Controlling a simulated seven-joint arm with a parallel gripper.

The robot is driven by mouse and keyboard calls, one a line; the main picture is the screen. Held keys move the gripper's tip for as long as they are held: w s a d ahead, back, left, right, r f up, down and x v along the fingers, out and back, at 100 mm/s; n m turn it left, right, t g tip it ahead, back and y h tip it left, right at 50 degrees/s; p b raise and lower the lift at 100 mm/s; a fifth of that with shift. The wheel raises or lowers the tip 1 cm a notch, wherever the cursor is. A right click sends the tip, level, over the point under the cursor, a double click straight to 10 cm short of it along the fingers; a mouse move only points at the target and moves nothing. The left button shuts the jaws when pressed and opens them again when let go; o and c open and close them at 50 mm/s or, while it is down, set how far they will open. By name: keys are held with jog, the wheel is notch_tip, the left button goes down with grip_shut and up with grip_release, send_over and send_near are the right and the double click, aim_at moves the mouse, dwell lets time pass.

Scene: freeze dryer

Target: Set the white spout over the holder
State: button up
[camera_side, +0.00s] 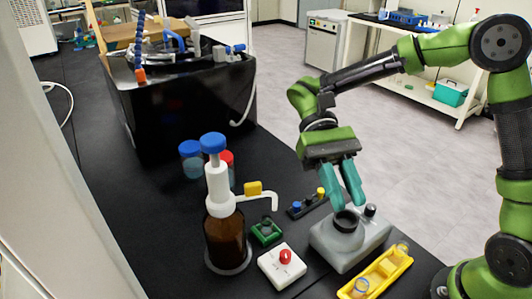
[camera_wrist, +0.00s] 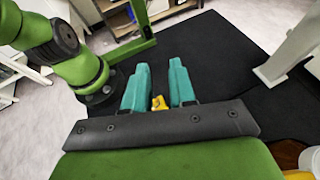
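The white spout (camera_side: 262,194) juts right from the white pump head of a brown bottle (camera_side: 226,240) with a blue cap. Its bent tip hangs above the bench, a little above and right of a small green holder (camera_side: 267,233) in the picture. Whether the tip is directly over the holder I cannot tell. A yellow block (camera_side: 253,188) sits along the spout. My gripper (camera_side: 347,204) is right of the spout, with teal fingers apart and empty, just above the grey device's black cup. The fingers (camera_wrist: 159,64) also show a gap in the wrist view.
The grey device with the black cup (camera_side: 346,220) stands under my gripper. Nearby are a yellow tray (camera_side: 376,273), a white block with a red knob (camera_side: 283,266), a dark rack (camera_side: 308,204) and blue-capped and red-capped containers. A large black machine (camera_side: 185,105) stands behind.

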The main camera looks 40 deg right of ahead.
jog(key=s+h, duration=0.1)
jog(key=s+a+r+n+t, duration=0.1)
jog(key=s+a+n+h, duration=0.1)
jog(key=s, duration=0.1)
jog(key=shift+s+a+r+t+h, duration=0.1)
jog(key=shift+a+r+t+h, duration=0.1)
jog(key=shift+r+t+h, duration=0.15)
grip_shut()
jog(key=w+a+r+n+t, duration=0.1)
jog(key=w+a+n+t, duration=0.2)
jog(key=n+t, duration=0.5)
jog(key=w+a+r+n+t, duration=0.1)
jog(key=w+a+n+t, duration=0.1)
jog(key=n+t, duration=0.6)
jog(key=w+f+m+t, duration=0.1)
jog(key=w+f+t, duration=0.1)
jog(key=w+f, duration=0.5)
jog(key=shift+w+a+f, duration=0.25)
jog(key=shift+w+a, duration=0.2)
jog(key=shift+w, duration=0.95)
